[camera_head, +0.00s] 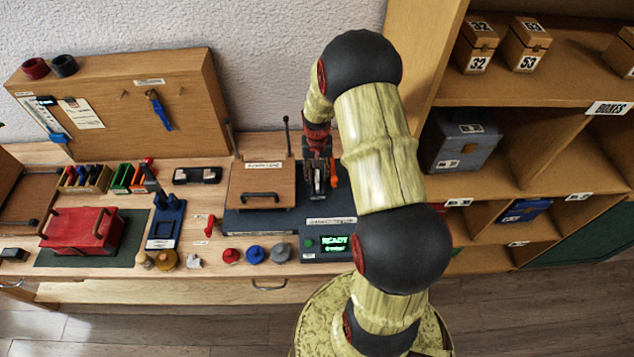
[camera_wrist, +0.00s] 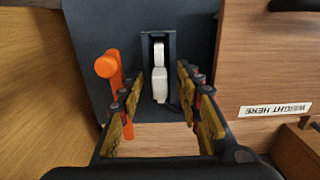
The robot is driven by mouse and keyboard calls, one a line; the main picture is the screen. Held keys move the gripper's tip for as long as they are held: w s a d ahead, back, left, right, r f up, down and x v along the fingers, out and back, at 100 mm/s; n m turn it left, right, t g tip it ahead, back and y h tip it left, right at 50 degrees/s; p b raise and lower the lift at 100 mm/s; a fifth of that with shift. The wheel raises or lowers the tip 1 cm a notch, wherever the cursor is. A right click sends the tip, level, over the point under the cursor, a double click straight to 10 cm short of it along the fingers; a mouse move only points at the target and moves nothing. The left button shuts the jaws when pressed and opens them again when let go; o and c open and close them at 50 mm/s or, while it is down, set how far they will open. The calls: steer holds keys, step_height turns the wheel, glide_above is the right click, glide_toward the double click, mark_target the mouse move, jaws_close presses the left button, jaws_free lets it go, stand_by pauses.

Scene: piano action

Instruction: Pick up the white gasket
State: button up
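A white, rounded upright piece (camera_wrist: 159,82), which looks like the white gasket, stands in a narrow dark holder (camera_wrist: 145,46) in the wrist view. My gripper (camera_wrist: 154,78) is open, with one finger on each side of the piece and a visible gap on both sides. In the head view my gripper (camera_head: 318,172) points down over the dark machine base behind the green READY display (camera_head: 333,243). The piece is hard to make out there among the fingers.
An orange knobbed handle (camera_wrist: 106,68) stands close outside my left finger. A wooden panel with a black handle (camera_head: 260,197) lies left of my gripper. Red (camera_head: 231,256) and blue (camera_head: 255,254) knobbed pieces sit at the bench front. Shelves (camera_head: 520,165) stand at right.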

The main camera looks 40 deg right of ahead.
steer(key=shift+c, duration=0.6)
steer(key=c, duration=0.7)
jaws_close()
